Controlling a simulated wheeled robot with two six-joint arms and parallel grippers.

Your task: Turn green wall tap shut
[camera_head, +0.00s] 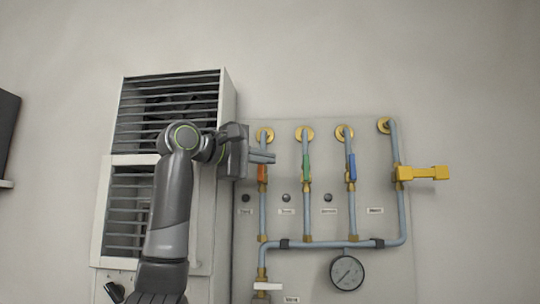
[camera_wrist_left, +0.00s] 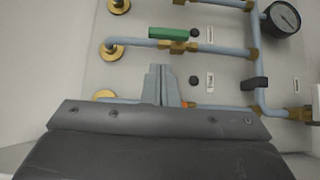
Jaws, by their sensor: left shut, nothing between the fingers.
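The green tap handle (camera_head: 307,164) is on the second vertical pipe of the wall panel and lies lengthwise along that pipe. In the left wrist view the green handle (camera_wrist_left: 168,33) shows above the fingertips, with its brass valve body below it. My left gripper (camera_head: 272,158) reaches in from the left, its fingers pointing right, in front of the first pipe and near the orange tap. Its fingers (camera_wrist_left: 160,72) are shut together and empty, apart from the green handle. My right gripper is in neither view.
The orange tap handle (camera_head: 262,174) is partly behind my gripper. A blue handle (camera_head: 351,167) lies along the third pipe, and a yellow handle (camera_head: 428,173) sticks out sideways at right. A gauge (camera_head: 347,272) sits below. A louvred white cabinet (camera_head: 229,100) stands left.

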